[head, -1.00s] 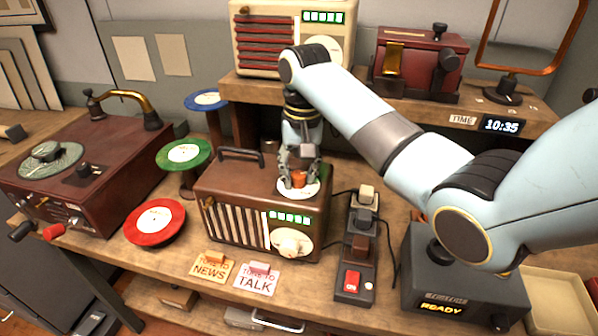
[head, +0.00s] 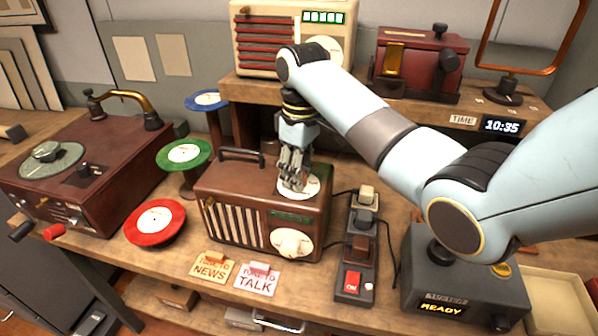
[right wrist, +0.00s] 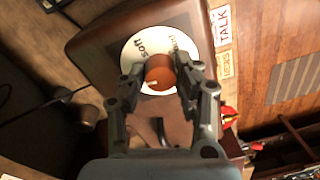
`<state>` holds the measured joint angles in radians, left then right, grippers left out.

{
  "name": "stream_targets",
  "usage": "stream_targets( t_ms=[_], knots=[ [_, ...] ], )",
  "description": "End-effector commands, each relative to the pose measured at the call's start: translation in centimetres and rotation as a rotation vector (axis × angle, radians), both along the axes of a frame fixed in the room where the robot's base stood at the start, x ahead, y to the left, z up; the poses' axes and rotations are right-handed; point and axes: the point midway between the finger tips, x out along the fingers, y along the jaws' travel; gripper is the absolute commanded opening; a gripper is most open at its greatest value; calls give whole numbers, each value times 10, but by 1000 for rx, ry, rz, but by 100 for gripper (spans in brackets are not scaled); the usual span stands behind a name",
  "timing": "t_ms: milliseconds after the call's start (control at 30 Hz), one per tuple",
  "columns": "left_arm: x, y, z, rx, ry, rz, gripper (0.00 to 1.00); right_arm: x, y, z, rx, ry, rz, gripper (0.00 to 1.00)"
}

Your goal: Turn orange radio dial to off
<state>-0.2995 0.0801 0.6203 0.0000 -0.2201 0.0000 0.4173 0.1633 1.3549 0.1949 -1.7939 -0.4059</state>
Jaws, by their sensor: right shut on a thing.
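The brown radio (head: 222,195) stands on the middle of the bench, with a white disc (head: 313,187) on its top. In the head view the fingers hide the dial. The radio's small display (head: 291,217) is dark. My left gripper is not in view.
A switch strip (head: 354,245) stands right of the radio, and a dark box reading READY (head: 470,285) is beyond it. Red (head: 155,222) and green (head: 184,153) record stands are on the left. Cards (head: 257,279) lie in front. A cream radio (head: 281,40) is on the shelf behind.

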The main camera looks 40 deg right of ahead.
Motion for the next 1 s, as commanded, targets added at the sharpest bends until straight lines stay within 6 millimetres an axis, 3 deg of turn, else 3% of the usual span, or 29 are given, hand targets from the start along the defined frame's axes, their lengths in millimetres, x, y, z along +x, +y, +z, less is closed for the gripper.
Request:
stream_targets(
  t_ms=[333, 867, 900, 1000],
  knots=[
    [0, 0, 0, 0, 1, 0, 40, 0, 0, 0, -1, 0, 127, 0],
    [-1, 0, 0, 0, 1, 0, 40, 0, 0, 0, -1, -1, 148, 0],
    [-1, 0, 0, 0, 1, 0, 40, 0, 0, 0, -1, -1, 148, 37],
    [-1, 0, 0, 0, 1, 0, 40, 0, 0, 0, 0, -1, 147, 50]
  ],
)
